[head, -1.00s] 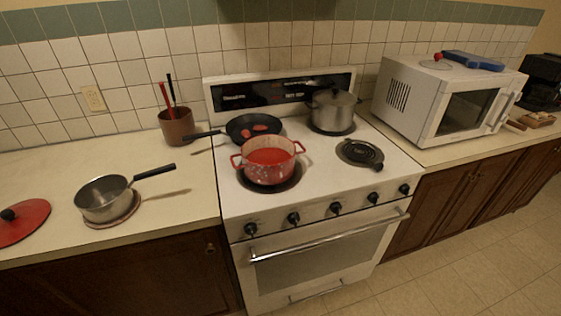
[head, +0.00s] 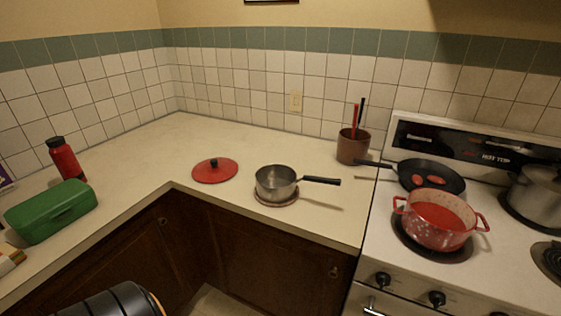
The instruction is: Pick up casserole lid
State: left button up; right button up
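The red casserole lid (head: 215,172) with a black knob lies flat on the counter near its inner corner, left of a saucepan. The red casserole (head: 437,222) stands uncovered on the stove's front left burner, with red contents. Neither of my grippers shows in the head view. Nothing touches or covers the lid.
A steel saucepan (head: 276,184) sits on a round mat, its handle pointing right. A utensil crock (head: 353,146) and a frying pan (head: 430,177) are farther right. A red bottle (head: 65,159) and green box (head: 50,210) stand left. Counter behind the lid is clear.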

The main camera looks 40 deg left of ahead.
aim_at(215, 169)
jog(key=j+u, duration=0.2)
jog(key=j, duration=0.8)
jog(key=i+j+u, duration=0.1)
jog(key=j+u, duration=0.15)
jog(key=j, duration=0.7)
